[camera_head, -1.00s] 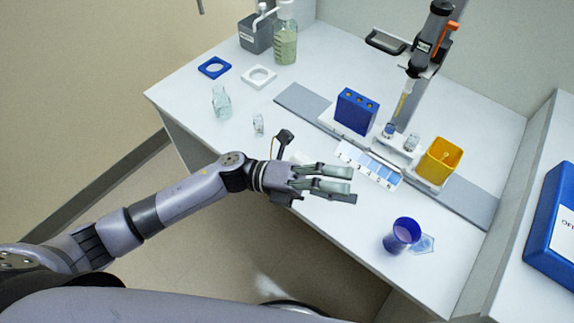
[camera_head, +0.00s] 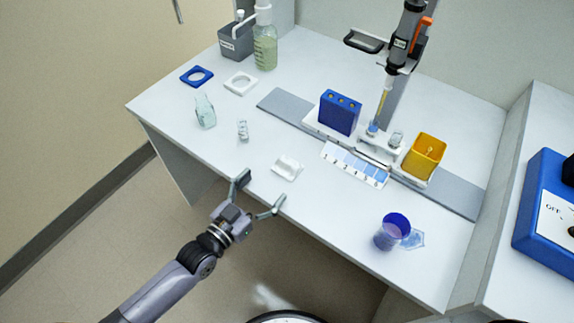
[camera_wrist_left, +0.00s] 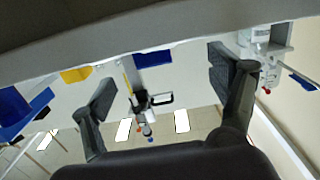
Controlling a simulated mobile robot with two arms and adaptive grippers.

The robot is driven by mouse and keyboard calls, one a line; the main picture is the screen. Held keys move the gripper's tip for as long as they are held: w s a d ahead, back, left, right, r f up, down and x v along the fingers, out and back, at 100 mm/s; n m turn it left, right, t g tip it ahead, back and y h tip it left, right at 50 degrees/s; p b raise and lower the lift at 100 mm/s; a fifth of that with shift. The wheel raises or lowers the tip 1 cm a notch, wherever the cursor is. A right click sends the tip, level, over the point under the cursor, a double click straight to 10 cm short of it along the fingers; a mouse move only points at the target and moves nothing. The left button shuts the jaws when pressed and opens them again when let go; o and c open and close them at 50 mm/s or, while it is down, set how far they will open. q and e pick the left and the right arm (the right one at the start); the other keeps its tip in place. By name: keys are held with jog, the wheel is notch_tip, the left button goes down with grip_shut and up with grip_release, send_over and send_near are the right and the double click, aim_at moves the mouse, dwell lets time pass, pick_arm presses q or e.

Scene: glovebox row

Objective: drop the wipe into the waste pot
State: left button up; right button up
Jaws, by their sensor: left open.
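The white folded wipe (camera_head: 287,167) lies on the bench near its front edge in the head view. My left gripper (camera_head: 257,196) is just in front of that edge, left of and nearer than the wipe. Its two fingers are spread wide with nothing between them. The left wrist view also shows the open fingers (camera_wrist_left: 162,85); I cannot make out the wipe there. A blue translucent pot (camera_head: 389,233) stands at the front right of the bench. A yellow open box (camera_head: 424,156) stands farther back; no label shows which is the waste pot. My right gripper is not in view.
A clear flat piece (camera_head: 414,240) lies beside the blue pot. Behind the wipe are a numbered strip (camera_head: 354,165), a blue block (camera_head: 339,112) and an upright pipette (camera_head: 403,40). A small flask (camera_head: 205,112) stands left. The bench between wipe and blue pot is clear.

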aim_at(286, 165)
pick_arm(q)
jog(key=x, duration=1)
jog(key=shift+d, duration=0.25)
jog(key=shift+c, duration=0.2)
jog(key=c, duration=1)
